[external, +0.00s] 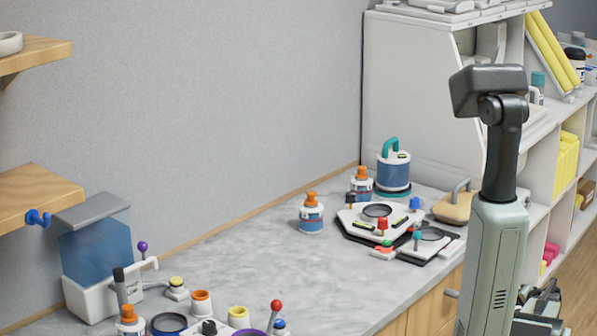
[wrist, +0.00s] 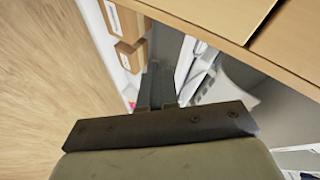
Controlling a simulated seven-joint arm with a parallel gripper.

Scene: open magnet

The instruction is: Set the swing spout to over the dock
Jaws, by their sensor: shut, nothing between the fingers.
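A blue tank (external: 95,250) with a grey lid and white base stands on the left of the counter. A white spout (external: 140,268) with a purple-knobbed handle (external: 143,247) sits at its right side; I take this for the swing spout. A dark ring (external: 169,324) lies at the bottom edge near it; I cannot tell whether this is the dock. My gripper (wrist: 160,82) is shut and empty in the wrist view, off the counter beside cabinet fronts. It shows partly at the lower right of the external view (external: 540,308), far from the spout.
Several knobs and coloured cups stand right of the tank. A red-knobbed lever (external: 276,305) rises at the front. Two orange-capped bottles (external: 312,214), a blue canister (external: 394,171) and a black-and-white station (external: 376,211) stand farther back. The counter's middle is clear. Shelves (external: 36,195) overhang left.

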